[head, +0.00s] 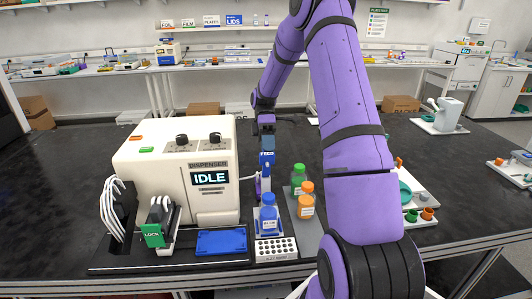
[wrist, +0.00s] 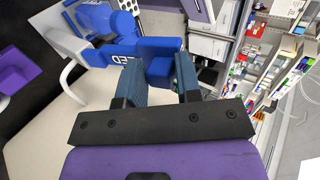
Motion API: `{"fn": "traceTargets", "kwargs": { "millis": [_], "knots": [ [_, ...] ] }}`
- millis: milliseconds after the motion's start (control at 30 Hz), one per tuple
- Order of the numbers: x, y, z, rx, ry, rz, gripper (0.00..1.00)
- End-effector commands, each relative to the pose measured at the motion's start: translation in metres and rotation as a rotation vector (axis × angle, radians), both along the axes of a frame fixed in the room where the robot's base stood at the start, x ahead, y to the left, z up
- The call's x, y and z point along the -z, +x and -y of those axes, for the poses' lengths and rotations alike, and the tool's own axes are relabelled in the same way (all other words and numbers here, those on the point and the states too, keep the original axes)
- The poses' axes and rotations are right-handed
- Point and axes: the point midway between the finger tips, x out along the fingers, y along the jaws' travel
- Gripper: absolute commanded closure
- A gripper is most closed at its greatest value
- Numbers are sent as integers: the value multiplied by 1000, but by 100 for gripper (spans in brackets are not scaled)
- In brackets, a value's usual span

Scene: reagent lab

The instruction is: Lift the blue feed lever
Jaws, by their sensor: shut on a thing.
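The blue feed lever (head: 267,158) stands to the right of the cream dispenser (head: 180,165), whose screen reads IDLE. Its label reads FEED. In the wrist view the lever (wrist: 158,62) lies between the two dark blue-grey fingers of my gripper (wrist: 158,72), which is shut on it. In the head view my gripper (head: 267,140) comes down onto the lever's top from behind. The fingertips are small there and partly merge with the lever. A bottle with a blue body (head: 268,213) stands below the lever at the front.
A green bottle (head: 298,180) and an orange bottle (head: 306,200) stand close to the right of the lever. A white well plate (head: 276,249) and a blue pad (head: 221,241) lie in front. A green LOCK clamp (head: 153,235) is at the dispenser's front left. Dark bench is clear at far left.

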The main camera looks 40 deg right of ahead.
Motion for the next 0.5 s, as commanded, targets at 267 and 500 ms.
{"fn": "traceTargets", "kwargs": {
  "millis": [267,500],
  "knots": [
    [8,16,13,3,-5,3,100],
    [10,22,17,2,-5,0,96]
  ]
}}
